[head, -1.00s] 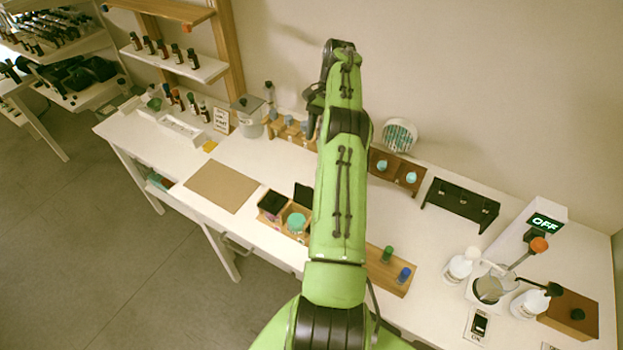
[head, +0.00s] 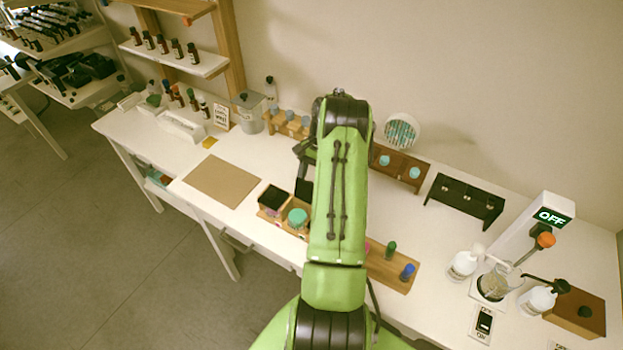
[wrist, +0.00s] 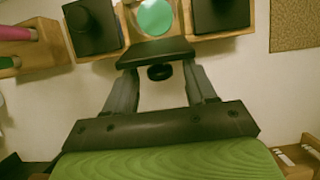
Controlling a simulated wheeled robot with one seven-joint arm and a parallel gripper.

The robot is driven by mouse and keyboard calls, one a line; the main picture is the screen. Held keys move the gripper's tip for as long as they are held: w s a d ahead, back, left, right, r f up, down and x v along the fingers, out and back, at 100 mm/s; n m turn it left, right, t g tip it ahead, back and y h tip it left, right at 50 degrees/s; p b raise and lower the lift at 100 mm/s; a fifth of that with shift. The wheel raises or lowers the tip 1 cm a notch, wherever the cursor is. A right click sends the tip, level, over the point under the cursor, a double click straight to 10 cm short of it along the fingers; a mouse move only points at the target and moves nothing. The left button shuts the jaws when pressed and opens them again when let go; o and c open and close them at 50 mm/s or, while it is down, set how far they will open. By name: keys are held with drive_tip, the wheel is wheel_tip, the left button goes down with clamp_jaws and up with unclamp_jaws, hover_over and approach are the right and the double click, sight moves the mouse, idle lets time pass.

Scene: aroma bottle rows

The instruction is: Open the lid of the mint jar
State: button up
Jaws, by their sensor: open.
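The jar with mint-green content (head: 297,217) stands in the middle of a wooden holder and also shows in the wrist view (wrist: 155,17). I take it for the mint jar. Its black lid (wrist: 155,53) stands raised on the jar's back side, with a dark round knob (wrist: 160,73) facing my gripper. My gripper (wrist: 159,80) is open, with one finger on each side of the knob. I see no clear contact with it. In the head view my arm hides most of my gripper and part of the holder.
Black square lids (wrist: 92,25) and (wrist: 220,15) cover the neighbouring jars. A tube rack (head: 385,270) lies to the right in the head view, a brown mat (head: 222,181) to the left. Small brown racks (head: 398,165) stand behind.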

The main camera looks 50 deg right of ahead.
drive_tip(key=shift+c, duration=0.4)
clamp_jaws()
drive_tip(key=shift+a+h+b, duration=0.15)
drive_tip(key=shift+h+b, duration=0.55)
drive_tip(key=shift+b, duration=0.15)
drive_tip(key=shift+a+r+h+b, duration=0.35)
drive_tip(key=shift+a+h+b, duration=0.25)
drive_tip(key=shift+a, duration=0.05)
drive_tip(key=shift+d, duration=0.1)
drive_tip(key=shift+o, duration=0.4)
unclamp_jaws()
wheel_tip(320, 180, up, 16)
drive_tip(key=d+p, duration=0.1)
drive_tip(key=d, duration=0.2)
drive_tip(key=shift+f, duration=0.25)
